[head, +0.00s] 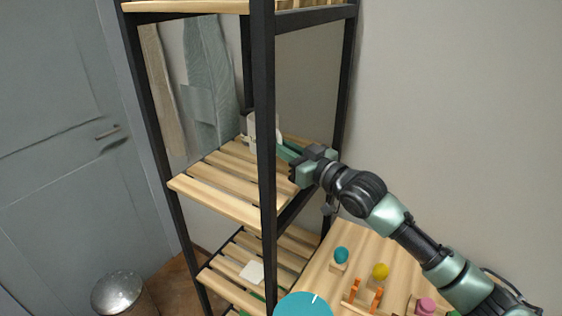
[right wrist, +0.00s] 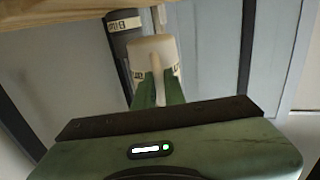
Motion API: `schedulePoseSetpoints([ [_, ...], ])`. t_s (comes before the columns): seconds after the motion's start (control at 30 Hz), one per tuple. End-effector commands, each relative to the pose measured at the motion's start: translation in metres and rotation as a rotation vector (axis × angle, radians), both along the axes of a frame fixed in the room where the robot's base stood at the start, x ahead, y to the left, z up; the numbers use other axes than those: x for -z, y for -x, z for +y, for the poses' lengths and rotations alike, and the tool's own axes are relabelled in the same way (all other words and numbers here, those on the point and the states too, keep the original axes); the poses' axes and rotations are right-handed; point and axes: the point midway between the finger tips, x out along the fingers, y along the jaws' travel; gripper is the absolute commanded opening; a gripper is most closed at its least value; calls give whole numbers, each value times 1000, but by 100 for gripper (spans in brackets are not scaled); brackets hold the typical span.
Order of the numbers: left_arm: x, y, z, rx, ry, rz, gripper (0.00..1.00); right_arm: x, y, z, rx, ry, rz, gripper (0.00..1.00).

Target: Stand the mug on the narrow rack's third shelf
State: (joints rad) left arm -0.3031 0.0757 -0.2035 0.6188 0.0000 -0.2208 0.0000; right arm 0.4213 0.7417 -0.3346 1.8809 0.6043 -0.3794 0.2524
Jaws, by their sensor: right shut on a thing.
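A cream-white mug (head: 251,127) is over the back of the rack's middle visible shelf (head: 215,203), partly hidden by the front black post. My right gripper (head: 283,150) reaches in from the right side and is shut on the mug. In the right wrist view the mug (right wrist: 151,52) shows between the two green fingers, looking upright, with a pale marked band. I cannot tell whether its base touches the slats. My left gripper is not in view.
The rack's black front post (head: 264,110) stands close before the mug. A lower shelf holds a white flat thing (head: 252,271). A wooden table (head: 350,245) with small coloured items is below my arm. A metal bin (head: 118,292) stands at lower left. The middle shelf's front slats are clear.

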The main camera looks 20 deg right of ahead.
Motion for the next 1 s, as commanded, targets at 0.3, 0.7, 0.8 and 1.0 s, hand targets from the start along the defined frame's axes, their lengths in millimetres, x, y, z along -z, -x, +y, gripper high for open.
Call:
schedulePoseSetpoints([
  [0.3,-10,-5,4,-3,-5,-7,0,34,0,0,1,-2,1,0],
  [0.7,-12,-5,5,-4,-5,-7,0,52,0,0,-1,0,-6,0],
  [0.8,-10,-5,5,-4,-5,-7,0,55,0,0,0,0,-5,0],
  [1.0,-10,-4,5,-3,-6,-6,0,56,0,0,0,1,-1,33],
])
